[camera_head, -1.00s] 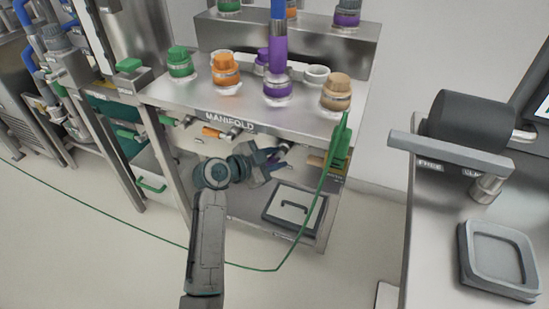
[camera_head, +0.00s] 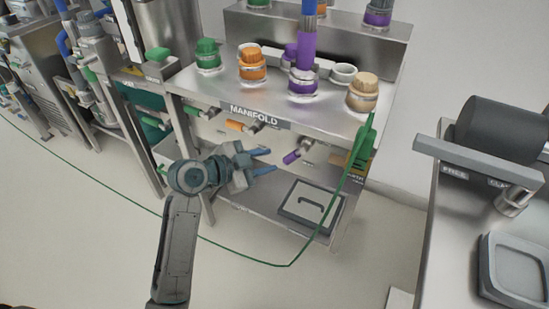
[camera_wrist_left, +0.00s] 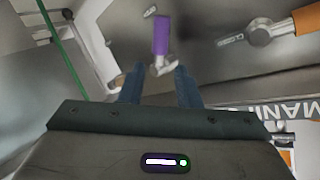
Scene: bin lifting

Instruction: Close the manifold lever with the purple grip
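The purple-grip lever (camera_head: 297,153) is on the front of the manifold (camera_head: 255,112), under its top edge. Its purple end points down and to the left from its pivot. In the left wrist view the purple grip (camera_wrist_left: 161,35) is ahead of the fingers, near the middle. My left gripper (camera_head: 267,160) is open and empty, to the left of the purple grip and apart from it. In the left wrist view its two blue fingers (camera_wrist_left: 159,88) are spread, with a gap between them. My right gripper is not in view.
An orange-grip lever (camera_head: 238,125) and a green-grip lever (camera_head: 198,112) are to the left on the same front. A green cable (camera_head: 350,190) hangs at the right. A black panel with a handle (camera_head: 312,207) lies on the lower shelf. A grey counter stands at right.

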